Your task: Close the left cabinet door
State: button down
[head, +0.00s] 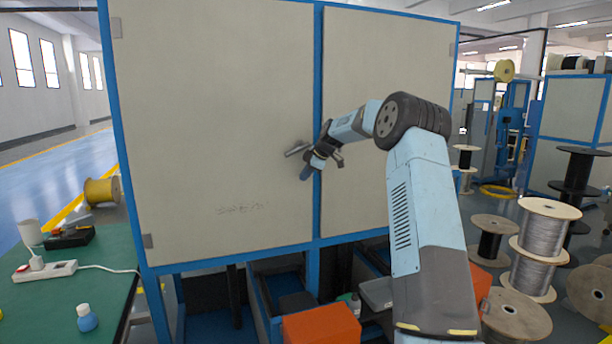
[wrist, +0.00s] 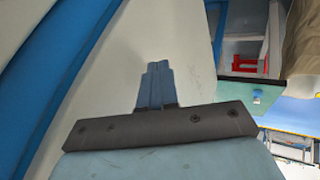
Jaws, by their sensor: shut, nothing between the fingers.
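The left cabinet door (head: 215,130) is a large beige panel set in a blue frame, with grey hinges on its left side. In the head view it looks level with the frame, and I see no clear gap; whether it is fully shut I cannot tell. In the wrist view my fingers (wrist: 157,83) are together and empty in front of a beige panel (wrist: 180,40); contact is unclear.
The right cabinet door (head: 385,70) is beside the post, partly behind my arm. A green table (head: 95,270) with a power strip (head: 45,271) and a small blue bottle (head: 87,318) stands at left. An orange box (head: 322,325) is below. Cable spools (head: 540,245) crowd the right.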

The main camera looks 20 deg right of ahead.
jog(key=d+f+v, duration=0.1)
jog(key=v, duration=1)
jog(key=shift+s+d, duration=0.2)
jog(key=shift+s, duration=0.05)
jog(key=s+a+r+m+h, duration=0.1)
jog(key=s+a+r+m, duration=0.1)
jog(key=s+a, duration=0.5)
jog(key=s+a+r+m+g+h, duration=0.1)
jog(key=s+a+r+m+h, duration=0.15)
jog(key=s, duration=0.75)
jog(key=s+a+r+m, duration=0.25)
jog(key=s+a, duration=0.35)
jog(key=s, duration=0.3)
jog(key=s+f+m, duration=0.3)
jog(key=s, duration=0.7)
jog(key=s+f+m, duration=0.3)
jog(key=s, duration=0.7)
jog(key=s+f+m, duration=0.3)
jog(key=s, duration=0.7)
jog(key=shift+s+f+t+h, duration=0.2)
jog(key=shift+s+t+h, duration=0.1)
jog(key=shift+h, duration=0.15)
jog(key=c, duration=1.8)
grip_release()
jog(key=shift+w, duration=0.1)
